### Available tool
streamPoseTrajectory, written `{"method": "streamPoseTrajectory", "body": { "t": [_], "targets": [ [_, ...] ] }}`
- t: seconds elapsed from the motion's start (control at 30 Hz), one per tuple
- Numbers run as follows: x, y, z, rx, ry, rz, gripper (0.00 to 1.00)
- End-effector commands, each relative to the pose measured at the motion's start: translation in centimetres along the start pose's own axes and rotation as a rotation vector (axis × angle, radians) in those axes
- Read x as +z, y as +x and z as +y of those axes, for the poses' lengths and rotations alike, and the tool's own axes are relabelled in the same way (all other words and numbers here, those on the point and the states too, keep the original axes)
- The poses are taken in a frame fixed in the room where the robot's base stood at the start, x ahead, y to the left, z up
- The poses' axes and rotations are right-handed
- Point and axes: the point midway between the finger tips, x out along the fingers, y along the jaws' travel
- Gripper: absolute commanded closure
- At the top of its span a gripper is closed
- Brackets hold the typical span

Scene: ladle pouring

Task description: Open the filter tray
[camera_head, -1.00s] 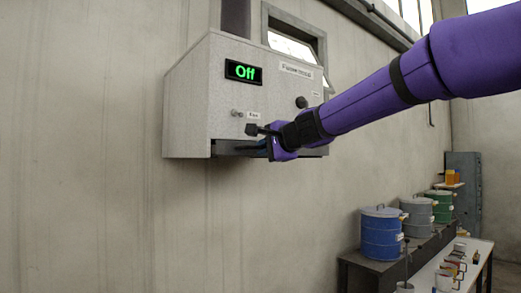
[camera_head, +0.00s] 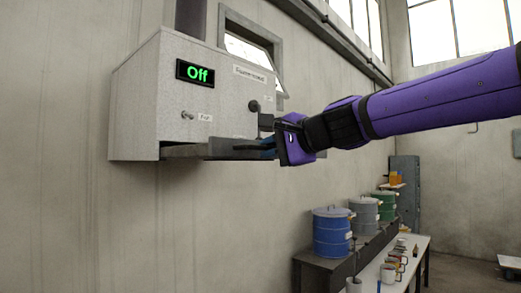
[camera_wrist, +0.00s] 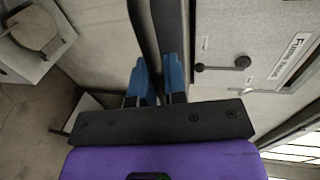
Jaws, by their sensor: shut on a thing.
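The dark filter tray (camera_head: 200,152) sticks out from the lower front of the box, partly pulled out. My gripper hides part of the tray's outer end in the head view.
A small knob (camera_head: 187,115) and a dark round knob (camera_head: 254,106) sit on the box front. Below right, a blue drum (camera_head: 331,235) and other drums stand on a dark bench, beside a white table (camera_head: 412,262) with small items. Free air lies in front of the box.

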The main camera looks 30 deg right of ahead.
Motion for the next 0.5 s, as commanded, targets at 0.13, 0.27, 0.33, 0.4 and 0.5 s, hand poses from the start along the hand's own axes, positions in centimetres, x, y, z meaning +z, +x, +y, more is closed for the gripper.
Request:
{"method": "streamPoseTrajectory", "body": {
  "t": [0.13,0.27,0.33,0.4,0.5],
  "targets": [
    [0.04,-0.06,0.11,0.002,0.0,-0.002,1.0],
    [0.04,-0.05,0.1,0.002,0.0,-0.002,1.0],
    [0.04,-0.04,0.1,0.002,0.0,-0.002,0.85],
    [0.04,-0.04,0.09,0.002,0.0,-0.002,0.69],
    [0.03,-0.04,0.07,0.001,0.0,-0.001,0.62]
  ]
}}
